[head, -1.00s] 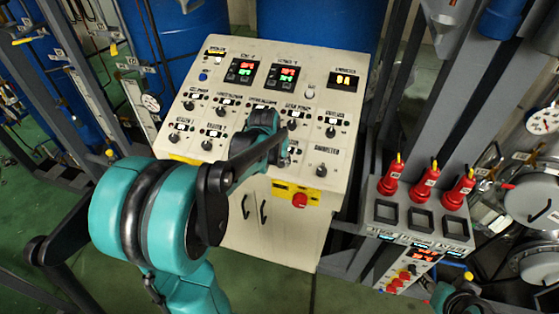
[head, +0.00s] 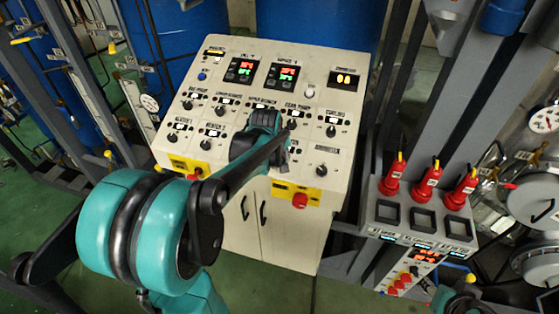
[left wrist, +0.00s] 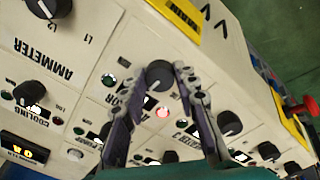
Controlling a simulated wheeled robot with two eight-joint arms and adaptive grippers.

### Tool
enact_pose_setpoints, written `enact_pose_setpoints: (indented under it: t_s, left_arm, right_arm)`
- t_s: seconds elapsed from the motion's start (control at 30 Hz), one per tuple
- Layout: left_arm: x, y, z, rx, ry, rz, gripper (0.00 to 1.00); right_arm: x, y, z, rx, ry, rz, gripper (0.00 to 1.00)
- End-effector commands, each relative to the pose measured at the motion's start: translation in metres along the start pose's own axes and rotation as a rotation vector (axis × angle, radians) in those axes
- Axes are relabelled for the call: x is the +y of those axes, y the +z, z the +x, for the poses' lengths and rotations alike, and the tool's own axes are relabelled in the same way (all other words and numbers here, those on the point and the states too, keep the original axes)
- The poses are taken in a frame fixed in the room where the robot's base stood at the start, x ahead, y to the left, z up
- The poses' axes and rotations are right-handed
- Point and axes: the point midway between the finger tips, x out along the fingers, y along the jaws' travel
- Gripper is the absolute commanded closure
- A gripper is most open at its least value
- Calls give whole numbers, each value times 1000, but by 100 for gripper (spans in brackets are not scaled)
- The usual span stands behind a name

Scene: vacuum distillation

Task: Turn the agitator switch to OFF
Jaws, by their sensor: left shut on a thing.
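The agitator switch is a dark round knob (left wrist: 159,74) on the cream panel, beside a partly covered label ending in "TOR" in the left wrist view. My left gripper (left wrist: 164,84) is shut on this knob, with one finger on each side. A small red lamp (left wrist: 162,113) glows near it, between the fingers. The knob's pointer direction cannot be made out. In the head view my left arm reaches over the control panel (head: 338,122) and hides the agitator switch. My right gripper is not in view.
Other knobs crowd close by, including the ammeter knob (head: 321,171) and the cooling knob (left wrist: 29,93). A red push button (head: 300,201) on a yellow plate sits at the panel's lower front.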

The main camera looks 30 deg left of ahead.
Motion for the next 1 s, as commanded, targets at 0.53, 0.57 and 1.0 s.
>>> enact_pose_setpoints:
  t_s: [0.53, 0.57, 1.0]
  left_arm:
    - [0, 0, 0, 4, -2, -116, 100]
    - [0, 0, 0, 4, -2, -116, 100]
    - [0, 0, 0, 4, -2, -115, 50]
  right_arm:
    - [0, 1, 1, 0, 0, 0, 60]
    - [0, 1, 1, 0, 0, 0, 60]
    - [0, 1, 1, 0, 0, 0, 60]
